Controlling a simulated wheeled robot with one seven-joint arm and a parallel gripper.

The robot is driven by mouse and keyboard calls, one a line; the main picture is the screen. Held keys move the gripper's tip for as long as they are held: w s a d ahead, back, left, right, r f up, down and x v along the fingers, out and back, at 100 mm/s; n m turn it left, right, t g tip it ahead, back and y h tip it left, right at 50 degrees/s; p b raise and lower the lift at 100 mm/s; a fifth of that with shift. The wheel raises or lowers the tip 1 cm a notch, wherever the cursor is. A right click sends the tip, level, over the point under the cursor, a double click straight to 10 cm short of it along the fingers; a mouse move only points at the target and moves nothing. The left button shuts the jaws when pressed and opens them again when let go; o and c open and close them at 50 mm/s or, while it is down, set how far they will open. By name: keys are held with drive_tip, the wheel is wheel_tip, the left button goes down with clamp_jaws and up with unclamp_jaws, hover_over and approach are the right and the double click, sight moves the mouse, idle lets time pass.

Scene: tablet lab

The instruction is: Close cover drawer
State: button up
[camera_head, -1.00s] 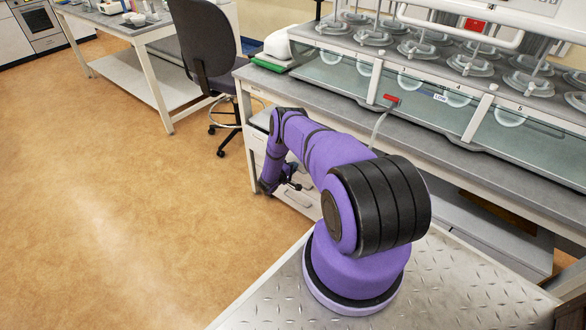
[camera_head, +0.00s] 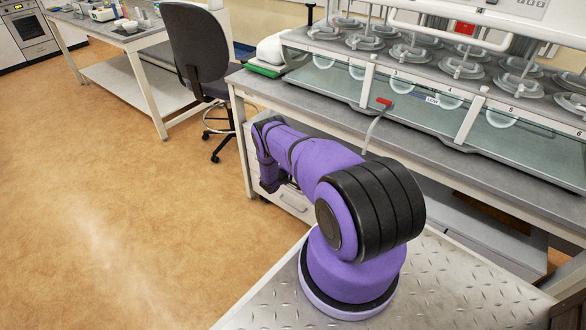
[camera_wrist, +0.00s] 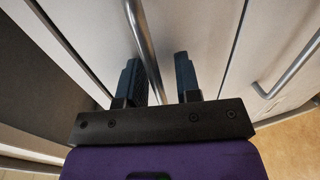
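The drawer cabinet (camera_head: 295,203) stands under the bench, with white drawer fronts and metal bar handles, partly hidden behind my arm in the head view. In the wrist view, a white drawer front (camera_wrist: 195,28) fills the upper middle, and its metal handle (camera_wrist: 143,35) runs down between the fingers of my gripper (camera_wrist: 158,75). The fingers are apart, with the handle nearer the left finger and a gap to the right one. My gripper is hidden behind my arm in the head view. I cannot tell which drawer is the cover drawer or how far it stands out.
A second handle (camera_wrist: 290,68) is on the neighbouring front at right. The bench (camera_head: 300,92) carries the test apparatus (camera_head: 440,90) with a red-tipped lever (camera_head: 383,103). An office chair (camera_head: 203,60) stands left of the cabinet. The floor (camera_head: 120,200) at left is clear.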

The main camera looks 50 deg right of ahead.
drive_tip(key=shift+w+r, duration=0.2)
drive_tip(key=shift+r, duration=0.05)
idle(0.3)
drive_tip(key=shift+a, duration=0.35)
drive_tip(key=v, duration=1)
drive_tip(key=shift+s, duration=0.2)
